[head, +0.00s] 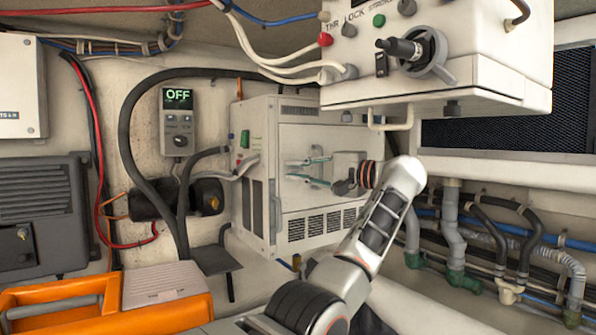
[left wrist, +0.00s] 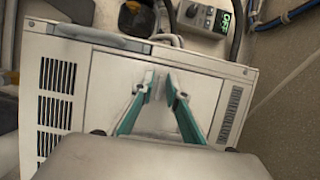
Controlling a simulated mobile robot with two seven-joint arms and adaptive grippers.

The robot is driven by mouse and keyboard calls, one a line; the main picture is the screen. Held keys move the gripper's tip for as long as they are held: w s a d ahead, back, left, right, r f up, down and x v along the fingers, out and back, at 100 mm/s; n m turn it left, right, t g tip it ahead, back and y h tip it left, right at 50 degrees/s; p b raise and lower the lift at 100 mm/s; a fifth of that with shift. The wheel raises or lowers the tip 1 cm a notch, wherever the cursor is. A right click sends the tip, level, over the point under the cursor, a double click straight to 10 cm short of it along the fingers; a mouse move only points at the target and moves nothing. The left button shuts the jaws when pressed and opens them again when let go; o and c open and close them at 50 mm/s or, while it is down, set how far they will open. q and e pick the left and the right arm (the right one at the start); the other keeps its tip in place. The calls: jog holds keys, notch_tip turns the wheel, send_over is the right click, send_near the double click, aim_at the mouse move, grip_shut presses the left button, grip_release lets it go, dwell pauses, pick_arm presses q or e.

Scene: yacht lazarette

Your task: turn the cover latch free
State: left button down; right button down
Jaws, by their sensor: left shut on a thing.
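A white boxy unit (head: 262,180) with slotted vents is fixed to the wall in the middle of the head view. Its pale front cover (left wrist: 205,90) fills much of the left wrist view. My left gripper (head: 291,171) reaches this cover from the right, with teal-lined fingers. In the left wrist view its fingertips (left wrist: 161,84) close in on a small grey piece on the cover, which looks like the cover latch (left wrist: 160,92). The fingers hide most of the latch, so I cannot tell its turn angle. The cover looks closed. My right gripper is not in view.
A control box (head: 440,60) with a black knob overhangs at upper right. A controller (head: 177,122) reading OFF hangs on the wall at left, beside thick black cables. An orange toolbox (head: 100,305) stands at lower left. Pipes and hoses (head: 480,235) run along the right.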

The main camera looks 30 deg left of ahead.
pick_arm(q)
jog(key=c, duration=2)
grip_release()
jog(key=d, duration=0.7)
jog(key=shift+d, duration=0.25)
